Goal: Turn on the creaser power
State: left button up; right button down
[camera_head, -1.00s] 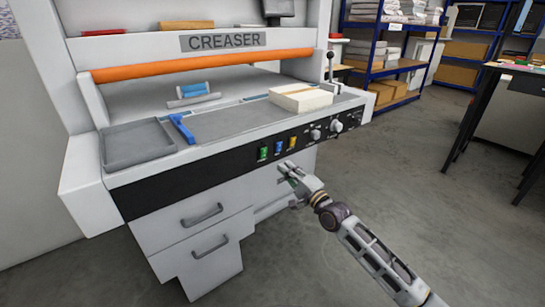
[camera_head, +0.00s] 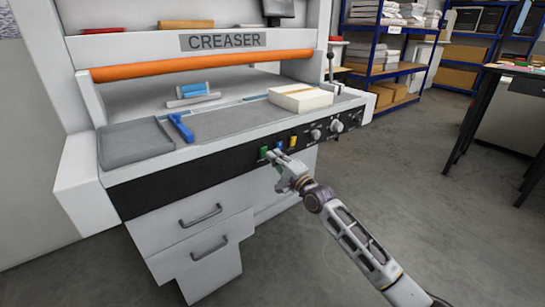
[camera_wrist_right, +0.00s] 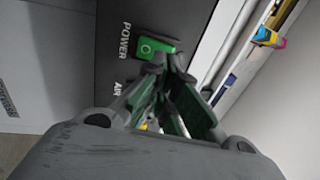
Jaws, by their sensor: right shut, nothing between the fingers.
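The creaser (camera_head: 222,41) stands in front of me with a black control panel (camera_head: 190,178) along its front. The green power switch (camera_head: 264,152) is on that panel, left of a blue switch (camera_head: 279,146) and a yellow switch (camera_head: 293,141). In the right wrist view the green switch (camera_wrist_right: 155,46) shows beside the word POWER. My right gripper (camera_head: 270,157) is shut and empty, its fingertips right at the green switch. In the wrist view the fingertips (camera_wrist_right: 168,62) overlap its lower edge; I cannot tell whether they touch. My left gripper is not in view.
Dials (camera_head: 336,126) sit further right on the panel. A paper stack (camera_head: 300,97), a blue tool (camera_head: 182,128) and a grey tray (camera_head: 136,146) are on the creaser's top. Drawers (camera_head: 205,232) lie below the panel. Open floor is to the right.

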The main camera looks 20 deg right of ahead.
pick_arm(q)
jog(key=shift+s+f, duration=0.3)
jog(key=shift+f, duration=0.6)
pick_arm(e)
jog(key=shift+x, duration=0.8)
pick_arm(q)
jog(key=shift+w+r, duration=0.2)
